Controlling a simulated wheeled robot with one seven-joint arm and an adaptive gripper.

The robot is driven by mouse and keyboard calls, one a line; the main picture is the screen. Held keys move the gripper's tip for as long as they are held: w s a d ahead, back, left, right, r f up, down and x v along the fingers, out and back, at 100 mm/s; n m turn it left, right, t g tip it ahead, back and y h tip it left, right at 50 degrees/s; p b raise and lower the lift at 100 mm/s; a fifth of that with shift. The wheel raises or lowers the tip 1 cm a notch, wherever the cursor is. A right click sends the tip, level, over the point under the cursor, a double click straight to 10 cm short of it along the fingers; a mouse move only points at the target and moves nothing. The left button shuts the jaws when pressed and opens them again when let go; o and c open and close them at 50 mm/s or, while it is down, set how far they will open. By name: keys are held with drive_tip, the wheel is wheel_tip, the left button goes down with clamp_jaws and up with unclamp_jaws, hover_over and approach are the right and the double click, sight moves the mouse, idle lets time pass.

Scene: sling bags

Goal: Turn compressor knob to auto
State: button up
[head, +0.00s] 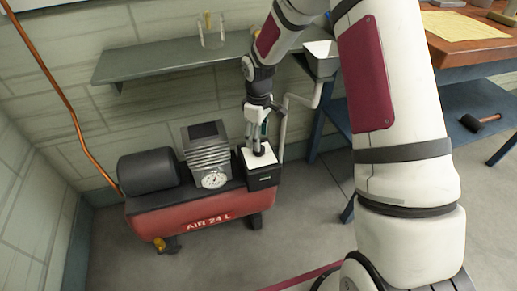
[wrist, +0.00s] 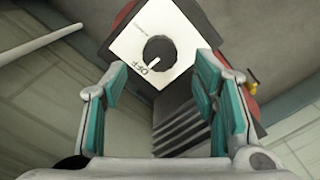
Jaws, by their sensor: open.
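The compressor (head: 205,215) is a red tank marked "AIR 24 L" on the floor by the wall. A black motor cylinder, a finned block and a black switch box (head: 262,180) sit on top of it. The box has a white top plate (wrist: 182,32) with a round black knob (wrist: 159,51). The knob's white pointer is directed toward the word "OFF" in the wrist view. My gripper (head: 260,148) points down above the plate. In the wrist view its teal-padded fingers (wrist: 152,95) are spread apart, with the knob beyond them, and nothing is held between them.
A grey shelf (head: 135,65) on the wall is above the compressor. A white pipe (head: 284,125) runs down close beside my gripper on the right. A blue workbench (head: 460,65) with a mallet (head: 480,121) stands at the right. A copper pipe (head: 62,90) runs down the left wall.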

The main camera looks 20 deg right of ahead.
drive_tip(key=shift+f+b, duration=0.7)
drive_tip(key=shift+f, duration=1.6)
drive_tip(key=c, duration=1.2)
